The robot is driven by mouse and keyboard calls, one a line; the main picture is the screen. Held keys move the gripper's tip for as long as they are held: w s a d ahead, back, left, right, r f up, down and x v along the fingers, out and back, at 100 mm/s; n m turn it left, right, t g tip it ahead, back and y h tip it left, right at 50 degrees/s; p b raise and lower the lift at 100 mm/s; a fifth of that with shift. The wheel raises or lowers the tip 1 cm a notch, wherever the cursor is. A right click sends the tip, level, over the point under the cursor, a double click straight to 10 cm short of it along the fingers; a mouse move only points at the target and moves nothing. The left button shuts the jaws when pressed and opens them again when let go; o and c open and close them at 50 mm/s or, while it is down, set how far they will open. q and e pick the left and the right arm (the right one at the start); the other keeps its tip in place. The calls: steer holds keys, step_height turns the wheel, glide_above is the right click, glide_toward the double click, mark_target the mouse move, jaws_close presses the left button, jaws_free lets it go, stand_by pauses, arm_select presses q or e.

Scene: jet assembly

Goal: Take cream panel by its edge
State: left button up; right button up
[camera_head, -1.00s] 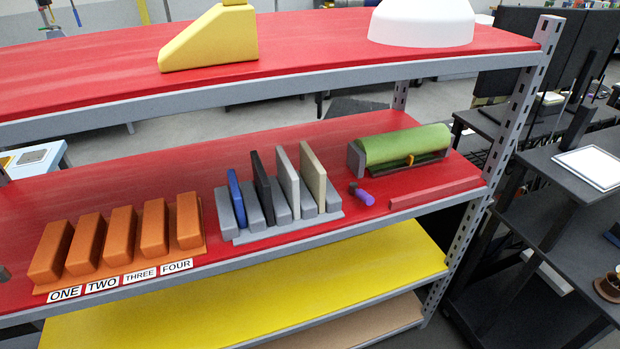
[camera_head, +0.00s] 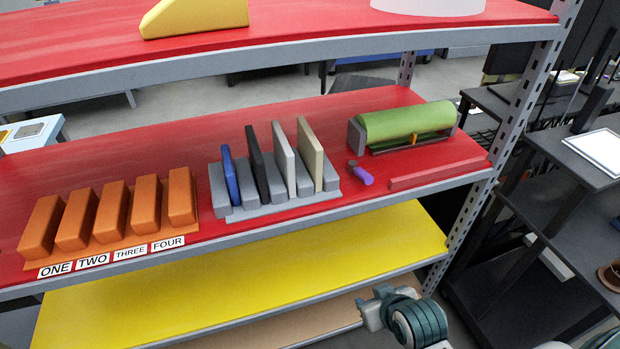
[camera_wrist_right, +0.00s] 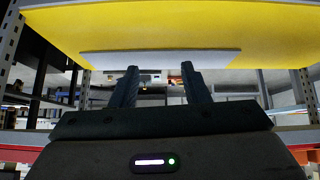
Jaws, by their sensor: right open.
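The cream panel (camera_head: 311,150) stands upright in the rightmost slot of a grey slotted rack (camera_head: 217,184) on the red middle shelf. A white panel (camera_head: 284,160), a black panel (camera_head: 259,166) and a blue panel (camera_head: 231,176) stand to its left in the same rack. My right gripper (camera_wrist_right: 160,72) is open and empty in the right wrist view, its two fingers apart. In the head view my right arm is low at the bottom, below and right of the rack, well away from the cream panel. My left gripper is not in view.
An orange rack (camera_head: 113,211) with number labels stands at the left. A green roll (camera_head: 405,122) in a holder and a purple-handled tool (camera_head: 363,177) are right of the panels.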

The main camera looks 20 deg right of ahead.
steer(key=w+a+r+t, duration=0.3)
steer(key=w+r+t, duration=0.2)
steer(key=w+r, duration=0.55)
steer(key=t, duration=0.5)
glide_toward(321, 166)
steer(key=w, duration=0.3)
steer(key=shift+m, duration=0.4)
steer(key=w+p, duration=0.1)
steer(key=w, duration=0.3)
steer(key=shift+w, duration=0.25)
steer(key=shift+w+f, duration=0.1)
steer(key=shift+w, duration=0.3)
steer(key=w+p, duration=0.1)
steer(key=w, duration=0.2)
steer(key=w+p, duration=0.1)
steer(key=shift+w+a+r+p, duration=0.25)
steer(key=shift+w+r+p, duration=0.05)
steer(key=shift+w+p, duration=0.1)
steer(key=shift+w+f, duration=0.15)
steer(key=shift+w, duration=0.1)
steer(key=shift+s, duration=0.1)
jaws_close()
